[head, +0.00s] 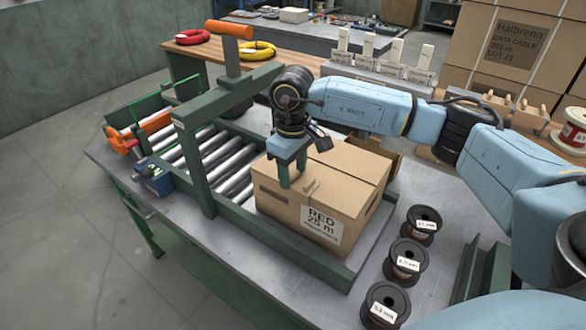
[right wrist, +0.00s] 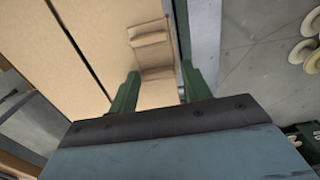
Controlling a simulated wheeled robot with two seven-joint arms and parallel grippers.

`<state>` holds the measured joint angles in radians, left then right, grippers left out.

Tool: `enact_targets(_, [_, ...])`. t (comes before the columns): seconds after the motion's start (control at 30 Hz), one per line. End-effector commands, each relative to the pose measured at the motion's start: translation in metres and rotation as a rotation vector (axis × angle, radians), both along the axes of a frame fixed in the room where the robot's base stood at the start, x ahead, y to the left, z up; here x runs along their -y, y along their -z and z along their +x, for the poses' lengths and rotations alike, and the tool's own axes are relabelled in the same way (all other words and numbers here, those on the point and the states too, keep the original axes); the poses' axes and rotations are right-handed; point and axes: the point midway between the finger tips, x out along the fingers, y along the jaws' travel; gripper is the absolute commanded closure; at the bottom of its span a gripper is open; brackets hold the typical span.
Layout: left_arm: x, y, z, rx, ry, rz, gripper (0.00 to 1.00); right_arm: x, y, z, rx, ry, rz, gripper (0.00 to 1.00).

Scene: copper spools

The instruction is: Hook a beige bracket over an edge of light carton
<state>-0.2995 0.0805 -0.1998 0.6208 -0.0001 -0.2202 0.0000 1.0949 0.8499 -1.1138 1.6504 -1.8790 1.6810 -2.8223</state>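The light carton (head: 270,200), labelled RED 25 m, stands inside a green frame at the end of the rollers. A small beige bracket (head: 311,187) is at the carton's near top edge; it also shows in the right wrist view (right wrist: 152,48), beside the carton's edge. How far it reaches over the edge I cannot tell. My right gripper (head: 292,175) is over the carton top, close to the bracket. In the right wrist view its two green fingers (right wrist: 160,78) are apart, with the bracket beyond and between their tips; I see no grip on it. My left gripper is not in view.
Several black spools (head: 405,257) stand right of the carton. More beige brackets (head: 530,115) and a red spool (head: 573,128) are at the right. Larger cartons (head: 515,50) stack behind.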

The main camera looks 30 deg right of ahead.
Motion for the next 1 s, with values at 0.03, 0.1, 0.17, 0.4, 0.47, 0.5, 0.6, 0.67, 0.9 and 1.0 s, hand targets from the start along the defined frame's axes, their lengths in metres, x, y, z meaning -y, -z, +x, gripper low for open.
enact_targets(0.03, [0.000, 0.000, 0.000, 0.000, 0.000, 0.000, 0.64, 0.000, 0.000, 0.000, 0.000, 0.000, 0.000, 0.44])
enact_targets(0.1, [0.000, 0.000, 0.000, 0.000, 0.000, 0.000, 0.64, 0.000, 0.000, 0.000, 0.000, 0.000, 0.000, 0.35])
enact_targets(0.17, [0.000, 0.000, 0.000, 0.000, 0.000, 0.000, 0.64, 0.000, 0.000, 0.000, 0.000, 0.000, 0.000, 0.32])
enact_targets(0.4, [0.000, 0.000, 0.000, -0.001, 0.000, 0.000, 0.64, 0.000, -0.001, 0.000, 0.000, 0.000, 0.000, 0.32])
enact_targets(0.47, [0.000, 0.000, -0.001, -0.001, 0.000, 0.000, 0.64, 0.000, -0.004, 0.000, 0.002, 0.000, 0.001, 0.32])
enact_targets(0.5, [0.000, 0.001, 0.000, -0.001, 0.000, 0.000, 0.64, 0.000, -0.007, 0.001, 0.003, 0.000, 0.001, 0.32])
enact_targets(0.6, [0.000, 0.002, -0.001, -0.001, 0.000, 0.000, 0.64, 0.000, -0.021, 0.001, 0.005, 0.000, 0.000, 0.32])
enact_targets(0.67, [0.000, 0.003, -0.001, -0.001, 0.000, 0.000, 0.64, 0.000, -0.033, 0.001, 0.005, -0.001, 0.001, 0.32])
enact_targets(0.9, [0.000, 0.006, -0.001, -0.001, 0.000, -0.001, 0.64, -0.001, -0.088, 0.001, 0.006, 0.000, 0.000, 0.32])
enact_targets(1.0, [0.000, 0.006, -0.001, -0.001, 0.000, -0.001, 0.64, -0.001, -0.107, 0.000, 0.004, 0.000, 0.001, 0.32])
